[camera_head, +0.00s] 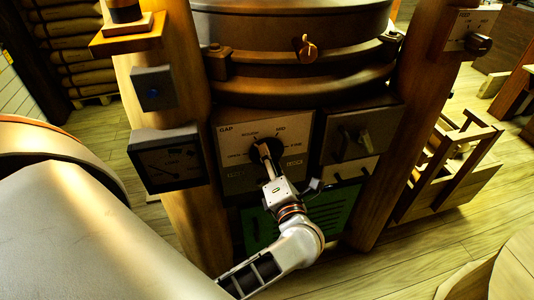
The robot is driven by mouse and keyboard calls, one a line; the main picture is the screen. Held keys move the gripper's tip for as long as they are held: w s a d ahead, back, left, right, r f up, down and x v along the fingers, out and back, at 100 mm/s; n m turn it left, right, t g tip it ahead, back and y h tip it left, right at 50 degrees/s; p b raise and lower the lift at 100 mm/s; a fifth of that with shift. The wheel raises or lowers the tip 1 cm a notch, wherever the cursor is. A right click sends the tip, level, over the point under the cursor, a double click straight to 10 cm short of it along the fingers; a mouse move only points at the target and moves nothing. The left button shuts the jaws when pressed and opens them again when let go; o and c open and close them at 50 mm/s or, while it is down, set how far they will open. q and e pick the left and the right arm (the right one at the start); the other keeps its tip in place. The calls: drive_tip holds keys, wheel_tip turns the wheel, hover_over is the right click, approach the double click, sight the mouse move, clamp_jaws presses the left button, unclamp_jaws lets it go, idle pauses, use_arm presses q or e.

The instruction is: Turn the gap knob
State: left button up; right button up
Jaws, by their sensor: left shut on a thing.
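The gap knob (273,147) is a dark round knob on a pale panel marked GAP (233,144), with ROUGH, MED, FINE and OPEN around it. It sits on the front of the mill, near the middle of the head view. My left gripper (265,158) reaches up to it from below and is shut on the knob. The fingers cover part of the knob, so its exact pointing direction is hard to tell. My right gripper is out of view.
A gauge (167,161) and a box with a blue button (153,90) are left of the panel. A dark box with a lever (358,138) is to its right. A FEED panel (471,27) is on the right post. A wooden frame (452,165) stands on the floor.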

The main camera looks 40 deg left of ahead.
use_arm(q)
drive_tip(key=shift+r+m+p, duration=0.3)
drive_tip(key=shift+m+p, duration=0.4)
drive_tip(key=shift+f+m, duration=0.2)
drive_tip(key=shift+m, duration=0.1)
drive_tip(key=o, duration=1.1)
